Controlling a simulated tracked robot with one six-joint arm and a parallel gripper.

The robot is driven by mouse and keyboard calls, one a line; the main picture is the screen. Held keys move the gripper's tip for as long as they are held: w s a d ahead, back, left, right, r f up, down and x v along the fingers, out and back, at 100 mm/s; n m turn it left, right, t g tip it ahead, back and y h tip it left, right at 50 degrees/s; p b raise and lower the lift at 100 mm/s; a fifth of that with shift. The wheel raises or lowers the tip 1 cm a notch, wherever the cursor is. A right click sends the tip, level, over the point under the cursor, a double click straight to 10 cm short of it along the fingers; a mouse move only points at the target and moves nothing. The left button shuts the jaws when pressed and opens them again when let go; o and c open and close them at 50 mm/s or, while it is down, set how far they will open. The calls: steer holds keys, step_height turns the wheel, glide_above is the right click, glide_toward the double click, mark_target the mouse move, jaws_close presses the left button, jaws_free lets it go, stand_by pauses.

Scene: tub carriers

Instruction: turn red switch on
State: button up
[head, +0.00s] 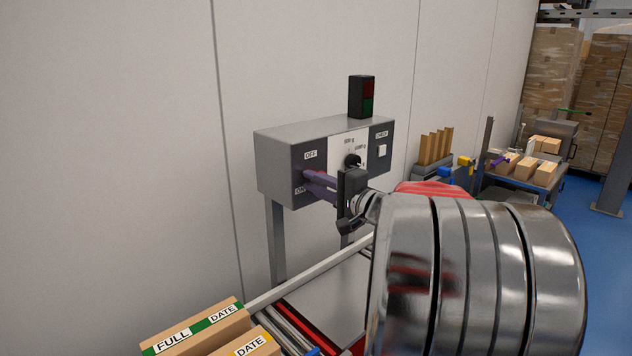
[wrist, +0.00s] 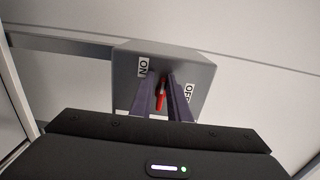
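The wrist view shows the fingers (wrist: 164,90) apart, with some gap around the lever. In the head view the fingers hide the switch.
The box front has a black knob (head: 353,160) and a white button (head: 382,151). Below are a conveyor (head: 335,290) and boxes labelled FULL and DATE (head: 195,330). A plain wall is behind.

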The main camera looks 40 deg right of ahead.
steer(key=shift+o, duration=1.3)
steer(key=shift+r, duration=0.1)
steer(key=shift+d, duration=0.1)
steer(key=s, duration=1.3)
steer(key=shift+s+d, duration=0.15)
steer(key=shift+s, duration=0.25)
